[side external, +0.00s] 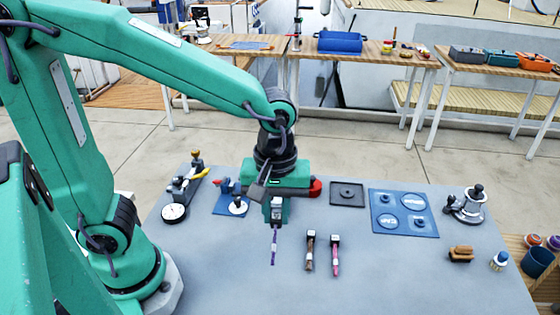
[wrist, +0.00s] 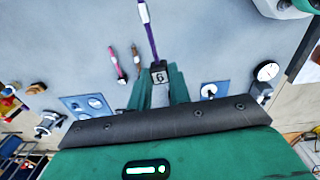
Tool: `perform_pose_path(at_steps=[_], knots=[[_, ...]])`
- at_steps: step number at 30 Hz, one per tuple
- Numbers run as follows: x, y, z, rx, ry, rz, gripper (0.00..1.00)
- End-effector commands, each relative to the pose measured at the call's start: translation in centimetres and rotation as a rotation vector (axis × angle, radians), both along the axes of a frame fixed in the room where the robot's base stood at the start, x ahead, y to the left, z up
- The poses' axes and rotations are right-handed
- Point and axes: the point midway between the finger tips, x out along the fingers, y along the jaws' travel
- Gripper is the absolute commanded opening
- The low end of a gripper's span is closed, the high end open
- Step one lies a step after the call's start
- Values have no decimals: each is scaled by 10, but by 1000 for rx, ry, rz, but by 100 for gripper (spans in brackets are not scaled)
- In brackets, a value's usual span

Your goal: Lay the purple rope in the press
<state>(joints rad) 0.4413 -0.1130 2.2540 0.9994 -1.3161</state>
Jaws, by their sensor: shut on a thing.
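My gripper (side external: 277,205) is shut on the dark end block of the purple rope (side external: 274,245). The rope hangs down from it over the grey table, with a white band partway along. In the wrist view the purple rope (wrist: 153,35) runs away from the block between my jaws (wrist: 160,80). A dark device with a yellow lever (side external: 194,178) and a round white dial stands at the table's left; it may be the press, but I cannot be sure. My gripper is to the right of it, apart from it.
A brown rope (side external: 309,252) and a pink rope (side external: 336,258) lie to the right. A small device on a blue plate (side external: 231,203) sits behind left. A black tray (side external: 347,194), blue panel (side external: 404,228) and silver winch (side external: 468,206) stand at right. The front table is clear.

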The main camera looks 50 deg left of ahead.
Motion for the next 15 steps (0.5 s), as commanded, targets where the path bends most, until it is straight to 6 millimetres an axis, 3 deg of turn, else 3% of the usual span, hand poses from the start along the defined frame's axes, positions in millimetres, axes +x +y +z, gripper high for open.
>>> perform_pose_path(at_steps=[8, 15], knots=[[31, 27, 2, 1, 2, -4, 0], [66, 69, 4, 1, 3, -17, 0]])
